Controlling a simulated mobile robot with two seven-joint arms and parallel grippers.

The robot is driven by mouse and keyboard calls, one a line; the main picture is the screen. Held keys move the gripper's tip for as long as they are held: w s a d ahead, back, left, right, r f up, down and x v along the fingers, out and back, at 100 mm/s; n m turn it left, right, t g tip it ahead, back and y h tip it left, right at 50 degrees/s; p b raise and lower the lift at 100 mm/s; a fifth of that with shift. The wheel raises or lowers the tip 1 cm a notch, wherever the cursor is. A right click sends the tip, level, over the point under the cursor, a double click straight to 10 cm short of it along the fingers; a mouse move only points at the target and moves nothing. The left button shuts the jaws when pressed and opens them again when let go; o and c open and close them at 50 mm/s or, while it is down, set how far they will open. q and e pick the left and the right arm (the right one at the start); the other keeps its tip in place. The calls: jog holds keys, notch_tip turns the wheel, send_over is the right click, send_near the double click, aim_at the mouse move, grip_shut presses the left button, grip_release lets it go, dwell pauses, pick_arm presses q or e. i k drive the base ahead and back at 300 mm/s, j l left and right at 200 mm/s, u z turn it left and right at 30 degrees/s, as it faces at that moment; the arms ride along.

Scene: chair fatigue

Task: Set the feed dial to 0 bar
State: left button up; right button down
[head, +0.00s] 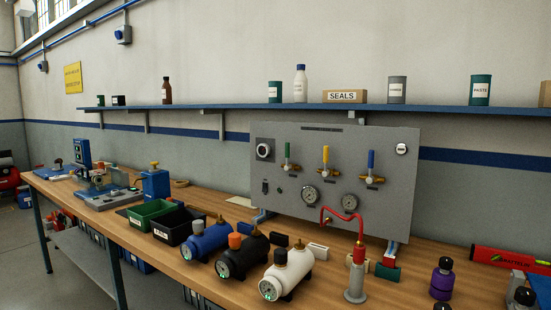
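A grey control panel (290,215) stands upright at the back of the wooden bench. A round black dial (264,151) with a pale face sits at the panel's upper left; it appears to be the feed dial, but its marks and setting are too small to read. Three valve handles, green (287,154), yellow (325,157) and blue (371,160), point upward. Neither of my grippers is in view.
A red hose (343,217) runs to a red-and-grey fitting (356,275). A purple bottle (441,279) stands at right. A blue shelf (230,107) with containers hangs above.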

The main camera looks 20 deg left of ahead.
aim_at(263, 150)
jog(key=j+z, duration=0.25)
jog(key=j, duration=1.25)
